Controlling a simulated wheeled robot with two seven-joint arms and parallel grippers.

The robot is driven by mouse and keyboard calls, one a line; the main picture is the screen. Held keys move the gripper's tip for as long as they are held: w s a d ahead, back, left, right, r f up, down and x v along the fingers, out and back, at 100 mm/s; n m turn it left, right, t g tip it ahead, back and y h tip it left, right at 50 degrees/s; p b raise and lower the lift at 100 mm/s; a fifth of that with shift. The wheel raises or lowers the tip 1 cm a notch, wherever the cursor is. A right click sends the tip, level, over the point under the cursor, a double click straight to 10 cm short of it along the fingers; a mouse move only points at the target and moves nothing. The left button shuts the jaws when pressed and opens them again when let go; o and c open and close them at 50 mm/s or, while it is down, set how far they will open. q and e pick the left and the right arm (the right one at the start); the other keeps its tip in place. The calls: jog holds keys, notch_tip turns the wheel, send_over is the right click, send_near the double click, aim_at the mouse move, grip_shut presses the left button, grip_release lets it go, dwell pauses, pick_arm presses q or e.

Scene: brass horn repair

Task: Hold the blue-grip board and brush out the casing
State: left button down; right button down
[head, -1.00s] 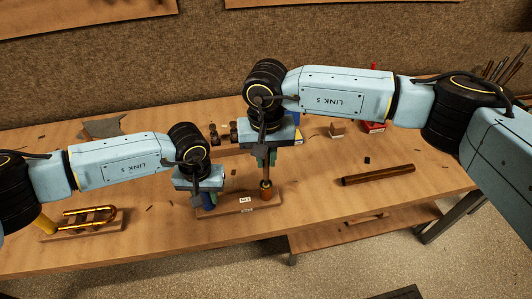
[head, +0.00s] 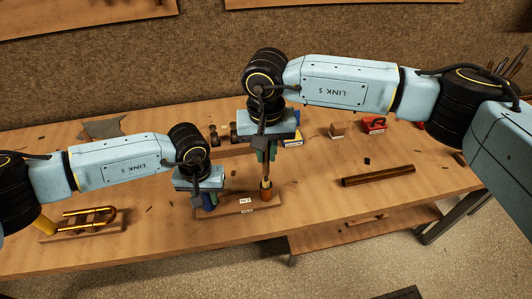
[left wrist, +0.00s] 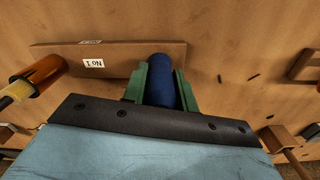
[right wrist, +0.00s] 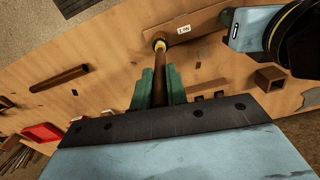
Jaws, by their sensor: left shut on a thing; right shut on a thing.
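The wooden board (head: 236,207) with a small white label lies on the bench. My left gripper (head: 209,203) is shut on its blue grip (left wrist: 166,85), which stands up between the green fingers. The copper-coloured casing (head: 267,192) stands upright at the board's right end, and shows in the left wrist view (left wrist: 42,74). My right gripper (head: 265,153) is shut on the brush (right wrist: 160,83) above the casing. The brush's pale yellow head (left wrist: 18,90) shows at the casing's mouth; whether part of it is still inside is hard to tell.
A dark copper tube (head: 380,175) lies to the right on the bench. The bench front right of the board is clear.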

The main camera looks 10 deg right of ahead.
jog(key=shift+r, duration=1.45)
jog(key=shift+r, duration=2.45)
pick_arm(q)
jog(key=c, duration=1)
grip_release()
notch_tip(320, 180, up, 12)
jog(key=shift+r, duration=0.1)
